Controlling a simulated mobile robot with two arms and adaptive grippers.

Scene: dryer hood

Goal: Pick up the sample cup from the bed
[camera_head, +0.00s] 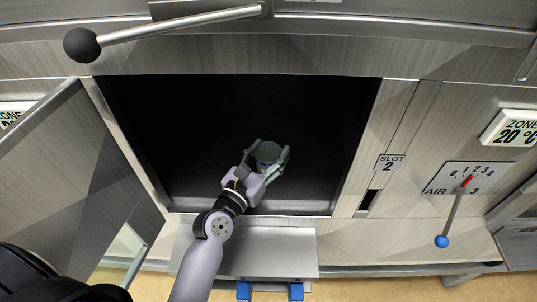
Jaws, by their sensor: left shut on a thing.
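The sample cup (267,152) is a small round grey cup with a dark top. It is inside the dark opening, over the dark bed (200,188), near the front edge. My left gripper (270,160) reaches in from the front with its fingers on either side of the cup and is shut on it. Whether the cup touches the bed or is lifted I cannot tell. My right gripper does not show.
An open door (62,160) stands at the left of the opening. A metal lever with a black ball (82,44) crosses above. A metal shelf (270,252) lies below the opening.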

